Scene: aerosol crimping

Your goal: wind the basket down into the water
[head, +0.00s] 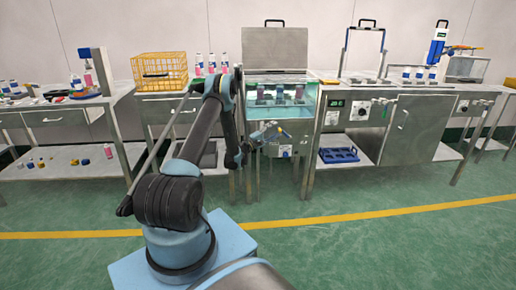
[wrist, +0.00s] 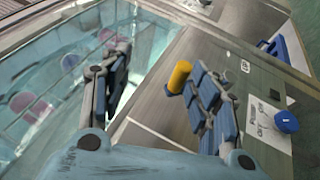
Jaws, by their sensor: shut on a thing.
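The water bath (head: 282,112) stands in the middle of the head view with its lid up and clear walls showing pale blue water. Several cans (head: 280,95) stand inside it; in the wrist view their round ends (wrist: 70,62) show through the clear wall. The basket under them cannot be made out. My gripper (head: 270,132) is at the front of the bath. In the wrist view, a yellow handle (wrist: 179,77) is between my gripper's fingers (wrist: 160,75), against the right finger, and my gripper is shut on it. The crank behind it is mostly hidden.
A blue knob (wrist: 286,121) sits on the front panel, right of my fingers. A yellow crate (head: 160,70) stands on the left table. A steel cabinet (head: 415,130) stands to the right of the bath, with a blue tray (head: 338,155) on a low shelf. The green floor in front is clear.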

